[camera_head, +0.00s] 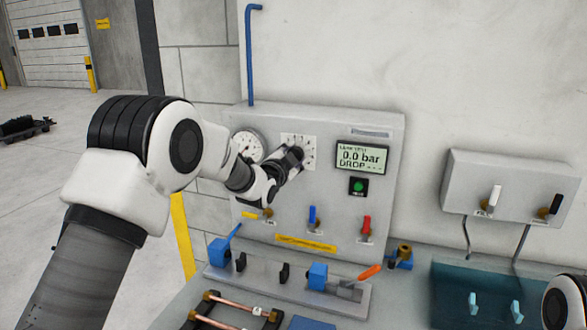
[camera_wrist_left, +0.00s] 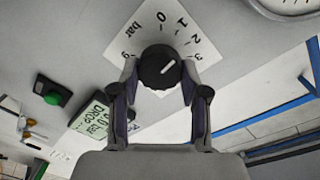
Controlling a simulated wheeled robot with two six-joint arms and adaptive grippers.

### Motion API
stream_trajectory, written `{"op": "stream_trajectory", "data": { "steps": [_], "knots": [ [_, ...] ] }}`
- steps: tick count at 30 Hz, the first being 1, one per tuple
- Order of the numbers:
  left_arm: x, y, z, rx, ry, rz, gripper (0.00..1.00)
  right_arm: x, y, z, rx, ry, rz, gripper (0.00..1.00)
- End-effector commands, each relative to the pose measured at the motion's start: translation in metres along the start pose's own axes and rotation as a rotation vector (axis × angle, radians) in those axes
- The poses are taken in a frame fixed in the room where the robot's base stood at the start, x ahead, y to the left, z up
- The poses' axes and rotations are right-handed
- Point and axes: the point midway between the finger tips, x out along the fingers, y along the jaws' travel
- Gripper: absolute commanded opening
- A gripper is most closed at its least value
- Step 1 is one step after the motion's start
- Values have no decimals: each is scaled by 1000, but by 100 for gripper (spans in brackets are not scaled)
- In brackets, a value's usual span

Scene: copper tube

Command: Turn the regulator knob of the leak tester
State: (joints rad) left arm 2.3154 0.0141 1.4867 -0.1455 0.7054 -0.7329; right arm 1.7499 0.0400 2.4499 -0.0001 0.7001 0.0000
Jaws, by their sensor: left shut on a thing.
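The leak tester (camera_head: 385,125) is a light grey panel box against the wall. Its black regulator knob (camera_wrist_left: 158,67) sits on a white scale plate (camera_wrist_left: 190,38) with numbers and the word bar. A white pointer line on the knob slants to the upper right in the left wrist view. My left gripper (camera_head: 294,155) reaches the knob from the left and is shut on it, one finger on each side. In the head view the gripper mostly hides the knob. The display (camera_head: 361,157) reads 0.0 bar. My right gripper is not in view.
A round gauge (camera_head: 248,146) is left of the knob, and a green button (camera_head: 358,186) is below the display. Yellow, blue (camera_head: 312,215) and red (camera_head: 367,225) valve levers sit lower on the panel. A clamp fixture (camera_head: 345,300) and copper tubes (camera_head: 235,308) lie in front.

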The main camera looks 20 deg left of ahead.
Motion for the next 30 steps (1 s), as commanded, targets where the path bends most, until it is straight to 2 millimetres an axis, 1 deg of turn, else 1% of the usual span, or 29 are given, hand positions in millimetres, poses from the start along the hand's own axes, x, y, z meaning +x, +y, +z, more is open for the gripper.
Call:
{"op": "stream_trajectory", "data": {
  "steps": [1,15,21,30],
  "knots": [
    [1,3,3,42,-1,-4,10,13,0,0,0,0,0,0],
    [1,2,2,484,-28,-3,10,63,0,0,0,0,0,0],
    [0,1,0,656,-39,-3,10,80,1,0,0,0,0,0],
    [0,-1,-1,829,-51,-3,10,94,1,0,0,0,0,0]
  ]
}}
